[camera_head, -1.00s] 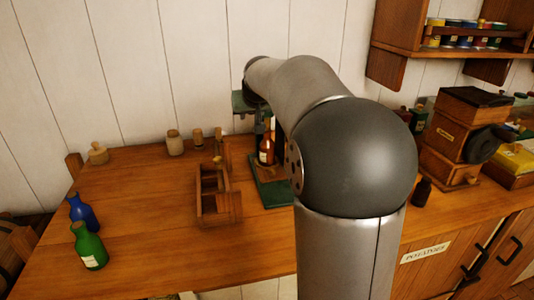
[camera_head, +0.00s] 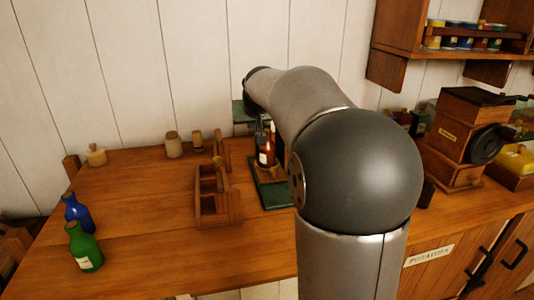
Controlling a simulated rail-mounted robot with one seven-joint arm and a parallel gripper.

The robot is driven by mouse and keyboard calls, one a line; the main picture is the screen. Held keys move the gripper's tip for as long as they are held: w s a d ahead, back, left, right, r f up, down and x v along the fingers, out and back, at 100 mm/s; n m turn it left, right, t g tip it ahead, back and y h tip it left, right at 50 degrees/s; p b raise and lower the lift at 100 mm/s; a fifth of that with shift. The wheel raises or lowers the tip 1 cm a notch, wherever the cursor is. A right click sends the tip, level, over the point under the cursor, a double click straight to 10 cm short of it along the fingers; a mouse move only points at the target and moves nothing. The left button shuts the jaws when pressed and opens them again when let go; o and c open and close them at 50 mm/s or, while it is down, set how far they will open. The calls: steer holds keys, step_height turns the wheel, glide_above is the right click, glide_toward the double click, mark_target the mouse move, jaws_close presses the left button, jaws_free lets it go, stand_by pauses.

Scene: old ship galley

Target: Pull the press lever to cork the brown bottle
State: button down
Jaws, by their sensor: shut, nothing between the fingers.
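The brown bottle (camera_head: 266,153) with a white label stands upright on the green base (camera_head: 272,197) of the press. Part of the press's green upper body (camera_head: 240,112) shows to the left of my arm. A dark grey part of the press is at the bottle's neck; I cannot tell whether a cork is in the mouth. The press lever is hidden behind my arm. My arm reaches from the front over to the press, and its far end bends down behind itself. My gripper is hidden there.
A wooden rack (camera_head: 212,207) stands left of the press. Blue (camera_head: 77,212) and green (camera_head: 85,247) bottles stand at the table's left. Wooden pieces (camera_head: 174,145) line the back. A wooden grinder (camera_head: 459,138) stands at the right. The middle left tabletop is clear.

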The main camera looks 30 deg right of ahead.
steer(key=s+a+f+b, duration=0.1)
steer(key=s+f+b, duration=0.4)
steer(key=f+b, duration=0.4)
steer(key=shift+a+f+b, duration=0.15)
steer(key=shift+a+b, duration=0.05)
steer(key=shift+b, duration=0.3)
stand_by(0.5)
steer(key=s+f+b, duration=0.1)
steer(key=f+b, duration=0.2)
steer(key=s+a+f+b, duration=0.1)
steer(key=s+f+b, duration=0.1)
steer(key=f+b, duration=0.1)
steer(key=s+f+b, duration=0.1)
steer(key=f+b, duration=0.2)
steer(key=shift+s+a+f, duration=0.15)
steer(key=shift+s+f, duration=0.05)
steer(key=shift+s, duration=0.15)
steer(key=shift+f, duration=0.15)
steer(key=c, duration=1.8)
jaws_free()
steer(key=shift+s+f, duration=0.1)
steer(key=shift+c, duration=0.2)
steer(key=o, duration=0.8)
step_height(320, 180, up, 7)
steer(key=p, duration=0.4)
steer(key=shift+f, duration=0.15)
steer(key=shift+o, duration=0.2)
steer(key=shift+r+p, duration=0.45)
